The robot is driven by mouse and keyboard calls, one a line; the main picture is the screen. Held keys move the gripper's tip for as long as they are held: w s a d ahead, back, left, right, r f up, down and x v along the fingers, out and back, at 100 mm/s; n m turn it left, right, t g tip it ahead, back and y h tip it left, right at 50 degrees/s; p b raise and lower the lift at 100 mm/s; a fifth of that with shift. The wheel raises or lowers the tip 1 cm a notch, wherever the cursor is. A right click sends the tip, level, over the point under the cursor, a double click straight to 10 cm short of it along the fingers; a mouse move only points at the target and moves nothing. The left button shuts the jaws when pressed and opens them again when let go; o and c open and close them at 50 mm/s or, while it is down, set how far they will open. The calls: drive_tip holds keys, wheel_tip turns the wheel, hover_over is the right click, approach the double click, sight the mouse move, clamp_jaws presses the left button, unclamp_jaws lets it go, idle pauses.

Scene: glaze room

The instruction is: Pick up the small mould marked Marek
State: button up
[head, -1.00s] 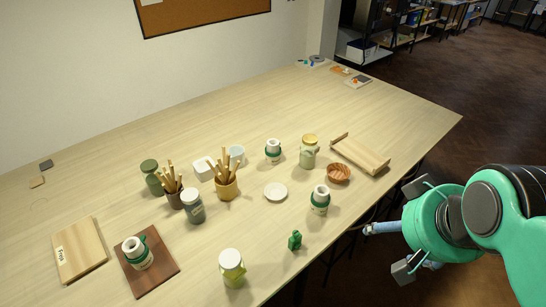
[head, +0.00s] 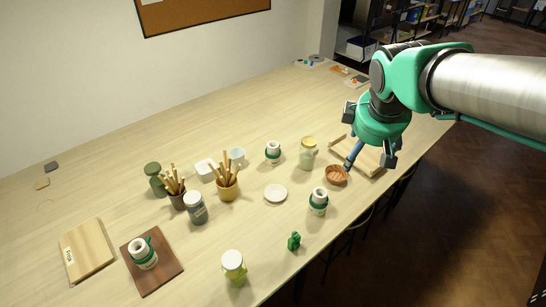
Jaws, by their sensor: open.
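Three small white moulds with green bands are in the head view. One mould (head: 318,201) stands near the table's front edge, another mould (head: 273,152) stands farther back, and a third mould (head: 143,253) lies tilted or stands on a brown board (head: 166,278) at the left. No name is legible on any of them, so I cannot tell which is marked Marek. My gripper (head: 364,162) is open and points down over the right part of the table, above the wooden tray and beside the small basket, apart from all three moulds.
A wooden tray (head: 371,164) and an orange-brown basket (head: 336,175) are by my gripper. A yellow-lidded jar (head: 308,153), white dish (head: 275,193), green figure (head: 294,241), pale jar (head: 233,267) and brush pot (head: 228,190) crowd the middle.

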drive_tip(key=w+a+f+n+p, duration=0.1)
drive_tip(key=w+a+n, duration=0.2)
drive_tip(key=w, duration=0.4)
drive_tip(key=w+a+f+n+p, duration=0.1)
drive_tip(key=w+a+n+p, duration=0.15)
drive_tip(key=w, duration=0.35)
drive_tip(key=n+h+p, duration=0.1)
drive_tip(key=n+p, duration=0.5)
drive_tip(key=n, duration=1)
hover_over(271, 148)
drive_tip(key=s+a, duration=0.1)
drive_tip(key=s, duration=0.2)
wheel_tip(271, 148, down, 25)
drive_tip(key=shift+w+a+g, duration=0.15)
drive_tip(key=shift+w+g, duration=0.05)
drive_tip(key=shift+g, duration=0.1)
drive_tip(key=shift+x, duration=4.2)
drive_tip(key=shift+w+f, duration=0.1)
drive_tip(key=shift+f, duration=0.05)
